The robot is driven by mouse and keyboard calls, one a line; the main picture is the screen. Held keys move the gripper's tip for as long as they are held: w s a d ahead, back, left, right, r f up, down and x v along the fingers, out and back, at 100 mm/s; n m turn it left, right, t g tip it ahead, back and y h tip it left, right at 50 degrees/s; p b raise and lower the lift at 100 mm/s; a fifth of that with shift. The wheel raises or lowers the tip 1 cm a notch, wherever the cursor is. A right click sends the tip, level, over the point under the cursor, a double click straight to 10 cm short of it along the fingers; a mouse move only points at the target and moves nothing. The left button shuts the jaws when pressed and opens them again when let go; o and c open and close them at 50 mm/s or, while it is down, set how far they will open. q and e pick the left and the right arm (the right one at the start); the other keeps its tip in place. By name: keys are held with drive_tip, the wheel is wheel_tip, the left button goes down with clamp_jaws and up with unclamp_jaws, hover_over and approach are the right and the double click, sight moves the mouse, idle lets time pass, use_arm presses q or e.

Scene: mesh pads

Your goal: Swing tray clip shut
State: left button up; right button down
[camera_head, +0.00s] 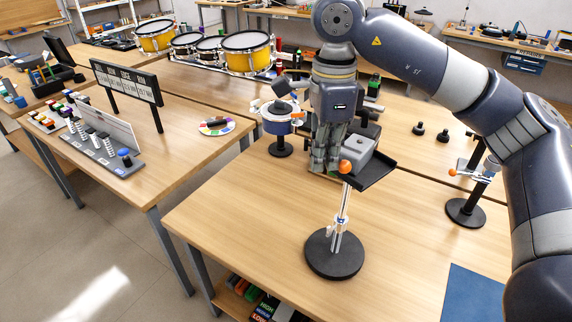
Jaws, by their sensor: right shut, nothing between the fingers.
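A stand with a round black base (334,254) and a pale post rises from the front table. A dark tray (376,174) with a grey box on it is at its top. My right gripper (325,166) points down just left of the knob and tray, fingers shut and empty. Whether it touches the stand is unclear. My left gripper is out of view.
A second stand (466,211) with an orange knob is at the right. A blue drum-like device (281,125) stands behind my right gripper. Two black knobs (418,129) lie behind the tray. A blue mat (473,296) is front right. The table's front left is clear.

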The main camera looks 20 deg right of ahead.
drive_tip(key=shift+w+d, duration=0.2)
drive_tip(key=shift+d, duration=1.9)
drive_tip(key=shift+w+d, duration=0.4)
drive_tip(key=shift+d, duration=0.15)
drive_tip(key=shift+w+a, duration=0.15)
drive_tip(key=shift+a, duration=0.5)
drive_tip(key=c, duration=1.9)
unclamp_jaws()
drive_tip(key=shift+d, duration=0.1)
